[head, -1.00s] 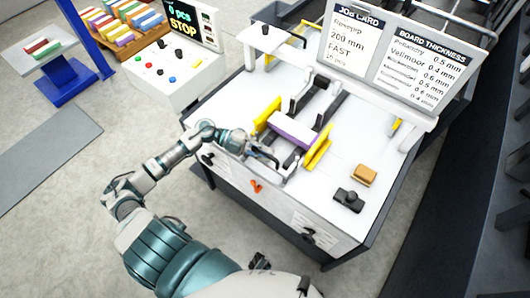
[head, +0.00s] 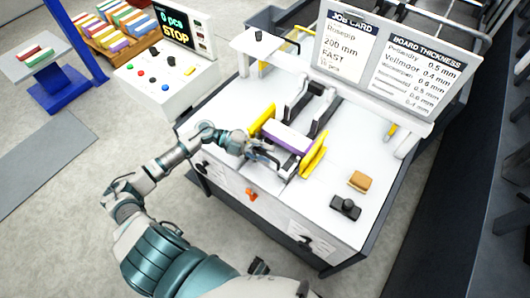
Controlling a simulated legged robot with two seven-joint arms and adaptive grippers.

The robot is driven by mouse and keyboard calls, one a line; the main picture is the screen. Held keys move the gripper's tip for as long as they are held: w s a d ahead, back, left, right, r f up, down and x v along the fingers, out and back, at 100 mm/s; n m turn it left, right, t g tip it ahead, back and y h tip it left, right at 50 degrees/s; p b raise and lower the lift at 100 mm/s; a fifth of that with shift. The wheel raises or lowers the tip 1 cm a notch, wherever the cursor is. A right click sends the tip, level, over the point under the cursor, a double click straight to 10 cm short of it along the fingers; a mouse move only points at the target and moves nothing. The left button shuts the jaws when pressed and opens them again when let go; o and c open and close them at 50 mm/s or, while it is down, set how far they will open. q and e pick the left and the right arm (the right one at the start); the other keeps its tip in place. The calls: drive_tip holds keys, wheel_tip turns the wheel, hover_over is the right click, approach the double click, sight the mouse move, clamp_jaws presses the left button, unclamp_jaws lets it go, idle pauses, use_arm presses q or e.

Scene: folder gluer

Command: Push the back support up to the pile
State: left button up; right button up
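The pile (head: 287,138) is a flat stack with a white top and a purple near side, lying between two yellow side guides on the white machine table. The back support, a grey bracket (head: 287,168), stands at the near side of the pile, very close to it; I cannot tell whether they touch. My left gripper (head: 263,152) is at the left part of this bracket, just in front of the left yellow guide. Its fingers are small and overlap the bracket, so their opening is unclear. My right gripper does not show.
Yellow guides (head: 314,155) flank the pile, and a dark and grey frame (head: 312,105) stands behind it. A brown block (head: 360,181) and a black knobbed device (head: 345,207) sit at the right. An orange handle (head: 252,195) is on the table's front.

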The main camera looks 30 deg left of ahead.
use_arm(q)
drive_tip(key=v, duration=1.2)
drive_tip(key=shift+f, duration=0.15)
drive_tip(key=shift+w, duration=0.15)
